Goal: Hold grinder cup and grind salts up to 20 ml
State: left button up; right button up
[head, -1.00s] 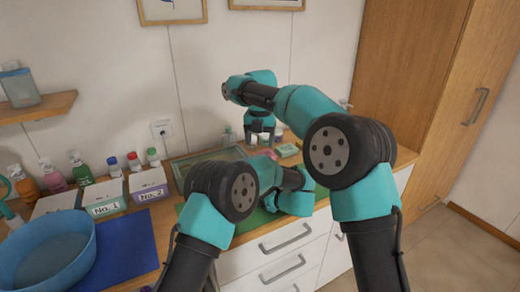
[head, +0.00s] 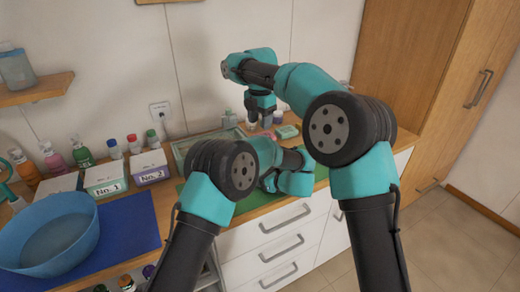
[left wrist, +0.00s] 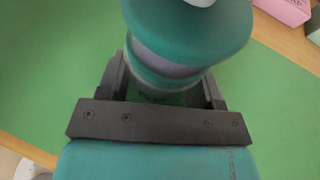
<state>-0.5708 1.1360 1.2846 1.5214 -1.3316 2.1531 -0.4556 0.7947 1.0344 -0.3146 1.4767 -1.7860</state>
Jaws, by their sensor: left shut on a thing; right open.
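In the left wrist view, my left gripper (left wrist: 165,92) is shut on a rounded teal grinder cup (left wrist: 190,30) with a greyish band around it. The cup is over a green mat (left wrist: 45,75), and its upper part runs out of the frame. In the head view the cup and the left fingertips are hidden behind my own arm. My right gripper (head: 261,115) is open and points down at the back of the counter, close to some small bottles. I cannot make out any salts or a 20 ml mark.
A blue basin (head: 48,240) and a blue mat (head: 128,238) are at the left. Boxes labelled No. 1 (head: 105,185) and No. 2 (head: 150,173) stand behind, with several coloured bottles. A small green block (head: 287,131) lies at the back right. Drawers (head: 285,225) are below.

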jog(key=m, duration=1.1)
jog(key=shift+m, duration=0.3)
notch_tip(320, 180, down, 12)
jog(key=shift+r, duration=0.1)
dwell(0.4)
jog(key=shift+c, duration=0.3)
jog(key=c, duration=0.6)
